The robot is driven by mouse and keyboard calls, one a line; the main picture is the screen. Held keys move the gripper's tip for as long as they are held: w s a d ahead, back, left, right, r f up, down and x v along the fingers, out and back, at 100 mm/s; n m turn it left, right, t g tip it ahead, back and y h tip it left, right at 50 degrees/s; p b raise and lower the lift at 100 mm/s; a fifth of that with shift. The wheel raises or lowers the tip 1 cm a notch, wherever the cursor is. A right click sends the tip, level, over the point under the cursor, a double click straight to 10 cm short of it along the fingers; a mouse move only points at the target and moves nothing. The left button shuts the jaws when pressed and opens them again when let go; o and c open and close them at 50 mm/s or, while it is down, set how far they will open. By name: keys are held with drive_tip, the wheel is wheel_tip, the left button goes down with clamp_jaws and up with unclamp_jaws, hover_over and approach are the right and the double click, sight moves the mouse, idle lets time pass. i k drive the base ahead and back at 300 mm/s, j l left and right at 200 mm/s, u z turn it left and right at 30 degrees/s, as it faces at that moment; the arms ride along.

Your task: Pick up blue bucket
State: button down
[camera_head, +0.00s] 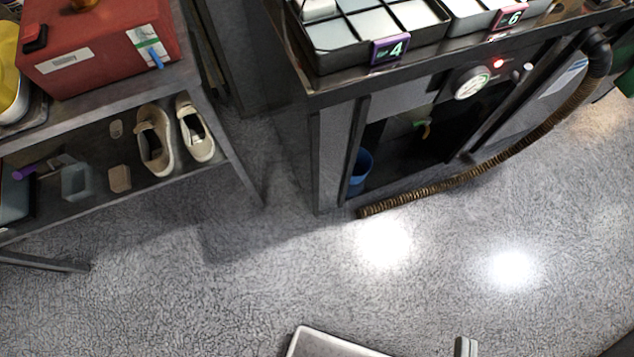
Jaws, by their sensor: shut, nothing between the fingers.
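A blue bucket (361,170) stands low inside the open dark cabinet (340,140), at its left end. Only part of the bucket shows, because the cabinet's front left post covers its left side. Its handle cannot be made out. My gripper is not in view. Grey metal parts at the bottom edge look like parts of my own body.
A ribbed brown hose (470,181) runs from the cabinet's upper right down to the floor before the bucket. A shelf unit with white shoes (154,141) and a red box (100,45) stands at left. The speckled floor (300,270) in front is clear.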

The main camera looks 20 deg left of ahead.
sight(363, 164)
drive_tip(key=k+j+u, duration=0.15)
drive_tip(key=k+u, duration=0.25)
drive_tip(key=k, duration=0.35)
drive_tip(key=i+j+z, duration=0.1)
drive_tip(key=i+z, duration=0.15)
drive_tip(key=i, duration=0.25)
drive_tip(key=i+j+z, duration=0.25)
drive_tip(key=i, duration=0.3)
drive_tip(key=i+j+z, duration=0.25)
drive_tip(key=i, duration=0.2)
